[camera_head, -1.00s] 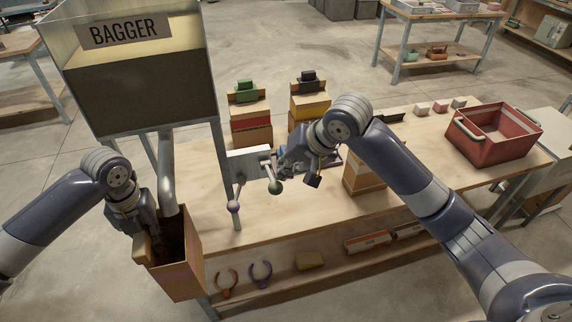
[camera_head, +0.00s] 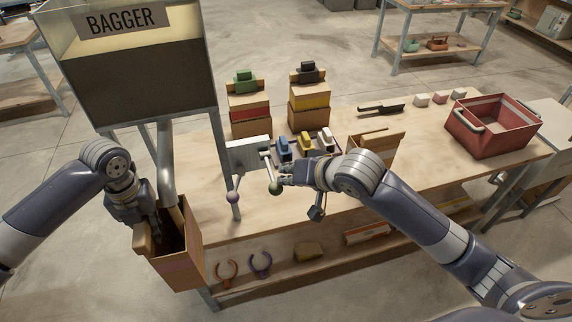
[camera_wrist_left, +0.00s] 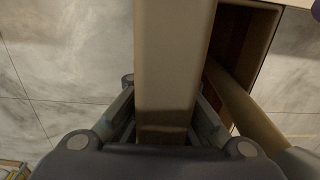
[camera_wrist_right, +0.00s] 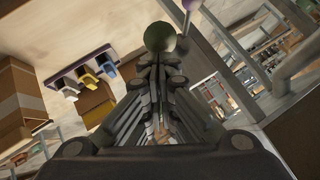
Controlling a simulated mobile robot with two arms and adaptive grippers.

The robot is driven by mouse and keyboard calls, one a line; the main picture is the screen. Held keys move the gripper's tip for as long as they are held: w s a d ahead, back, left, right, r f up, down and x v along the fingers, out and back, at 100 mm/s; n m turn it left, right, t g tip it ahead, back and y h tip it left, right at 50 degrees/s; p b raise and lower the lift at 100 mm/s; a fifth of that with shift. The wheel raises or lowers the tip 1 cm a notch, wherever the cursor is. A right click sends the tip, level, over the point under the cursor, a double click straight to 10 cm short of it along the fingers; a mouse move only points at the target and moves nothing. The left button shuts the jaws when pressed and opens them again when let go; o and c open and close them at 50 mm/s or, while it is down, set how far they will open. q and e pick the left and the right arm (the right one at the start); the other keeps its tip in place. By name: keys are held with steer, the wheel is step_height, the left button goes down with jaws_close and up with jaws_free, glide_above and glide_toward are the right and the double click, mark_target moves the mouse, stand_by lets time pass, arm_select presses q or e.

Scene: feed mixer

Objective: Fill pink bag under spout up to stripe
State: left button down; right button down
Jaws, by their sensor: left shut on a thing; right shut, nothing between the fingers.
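The bag (camera_head: 182,262) is a tall brown open-topped bag with a faint pinkish band. It hangs under the lower end of the grey spout (camera_head: 166,165) of the bagger. My left gripper (camera_head: 143,232) is shut on the bag's near-left rim, and its fingers show around that rim (camera_wrist_left: 170,95) in the left wrist view. The bag's inside is dark, so its fill level cannot be told. My right gripper (camera_head: 286,180) is shut and empty beside the lever's green knob (camera_head: 275,188). In the right wrist view the green knob (camera_wrist_right: 160,37) is just beyond the fingertips; contact is unclear.
The bagger hopper (camera_head: 140,75) stands over the table's left end. A purple knob (camera_head: 233,197) hangs left of the green one. Filled bags with green (camera_head: 245,82) and black (camera_head: 307,72) clips stand behind. A red crate (camera_head: 490,130) sits at right. The table's front middle is clear.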

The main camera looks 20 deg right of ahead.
steer(key=shift+s+f+t, duration=0.15)
steer(key=shift+f+t, duration=0.2)
steer(key=shift+f, duration=0.6)
steer(key=shift+s+f+t, duration=0.2)
steer(key=shift+f+t, duration=0.1)
steer(key=shift+f, duration=0.6)
steer(key=shift+s+f+t, duration=0.15)
steer(key=shift+f+t, duration=0.2)
steer(key=shift+f, duration=0.6)
stand_by(3.2)
steer(key=d+v, duration=0.1)
steer(key=v, duration=1.1)
steer(key=shift+d+r, duration=0.2)
steer(key=shift+r, duration=0.15)
stand_by(0.5)
